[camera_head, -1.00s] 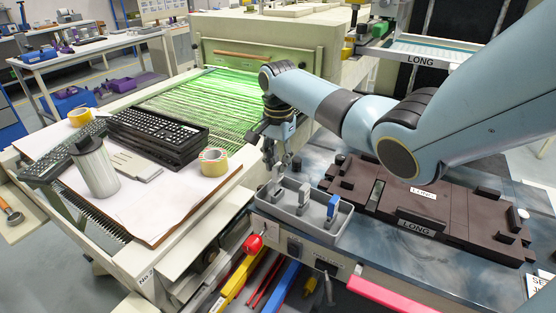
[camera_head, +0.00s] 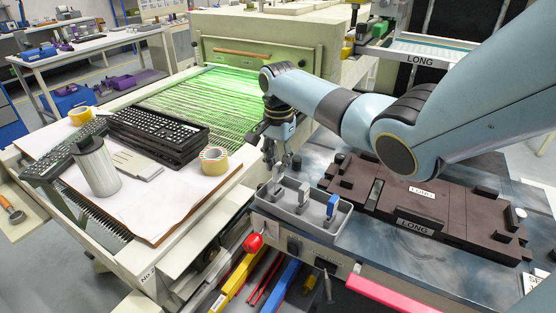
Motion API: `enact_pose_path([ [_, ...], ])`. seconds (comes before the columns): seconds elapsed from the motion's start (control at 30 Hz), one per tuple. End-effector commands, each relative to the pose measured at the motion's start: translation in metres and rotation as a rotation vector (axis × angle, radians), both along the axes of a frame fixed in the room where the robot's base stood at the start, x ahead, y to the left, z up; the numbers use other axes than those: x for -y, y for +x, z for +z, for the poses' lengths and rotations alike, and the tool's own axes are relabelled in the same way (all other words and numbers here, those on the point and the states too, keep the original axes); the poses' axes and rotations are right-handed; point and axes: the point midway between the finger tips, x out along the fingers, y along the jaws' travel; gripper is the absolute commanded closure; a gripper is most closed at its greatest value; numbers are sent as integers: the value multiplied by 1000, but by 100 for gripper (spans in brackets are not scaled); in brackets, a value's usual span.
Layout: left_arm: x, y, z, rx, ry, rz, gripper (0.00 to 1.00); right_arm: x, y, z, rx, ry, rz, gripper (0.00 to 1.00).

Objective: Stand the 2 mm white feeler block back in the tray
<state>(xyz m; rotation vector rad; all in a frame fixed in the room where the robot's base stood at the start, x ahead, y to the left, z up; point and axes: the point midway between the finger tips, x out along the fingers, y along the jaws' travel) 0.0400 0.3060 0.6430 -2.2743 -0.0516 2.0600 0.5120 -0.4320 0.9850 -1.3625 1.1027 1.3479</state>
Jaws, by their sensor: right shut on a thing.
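The grey tray (camera_head: 313,229) sits at the front left edge of the blue-grey bench, below my right gripper. My right gripper (camera_head: 276,163) points down at the tray's left end, shut on the small white feeler block (camera_head: 277,174). The block looks upright, at or just over the tray's left end; its foot is too small to tell whether it touches the floor. A grey block (camera_head: 304,194) stands in the middle of the tray and a blue block (camera_head: 331,206) stands toward its right end. My left gripper is not in view.
A dark brown fixture (camera_head: 440,205) labelled LONG lies right of the tray. My right arm passes over its back edge. On the left are a white board with a black keyboard stack (camera_head: 155,135), a tape roll (camera_head: 214,160) and a grey cylinder (camera_head: 97,168).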

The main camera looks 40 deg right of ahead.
Motion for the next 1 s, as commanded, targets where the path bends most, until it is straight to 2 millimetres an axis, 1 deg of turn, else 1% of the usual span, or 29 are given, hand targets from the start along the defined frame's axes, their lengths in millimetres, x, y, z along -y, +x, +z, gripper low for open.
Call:
enact_pose_path([
  [0.2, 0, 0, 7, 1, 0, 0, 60, 0, 0, 2, 1, 0, 0, 100],
  [0.6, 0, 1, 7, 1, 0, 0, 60, 0, 0, -7, 1, 0, 0, 100],
  [1.0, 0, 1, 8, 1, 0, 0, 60, 0, 0, -6, 1, 0, 0, 100],
])
